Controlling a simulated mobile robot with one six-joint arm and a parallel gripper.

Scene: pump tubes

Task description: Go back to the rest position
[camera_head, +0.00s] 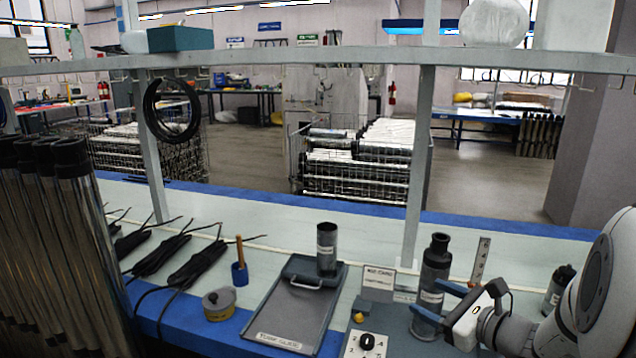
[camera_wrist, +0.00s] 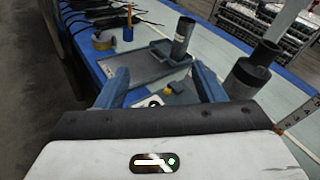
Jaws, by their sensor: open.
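My gripper (camera_head: 427,297) is at the right of the head view, with a white body and two blue fingers. In the wrist view its fingers (camera_wrist: 160,82) are spread apart, with nothing held between them. A dark cylinder with a narrower neck (camera_head: 435,262) stands upright by the fingers in the head view. In the wrist view this cylinder (camera_wrist: 252,72) is to the right of the right finger, outside the gap. The head view cannot show whether they touch.
A grey tray (camera_head: 296,305) bears an upright dark cylinder (camera_head: 326,250) at its far end. A control box with a knob (camera_head: 366,341), a small sign (camera_head: 379,279) and an upright ruler (camera_head: 481,259) are nearby. Shelf posts (camera_head: 419,165) rise behind. Metal tubes (camera_head: 65,250) stand at the left.

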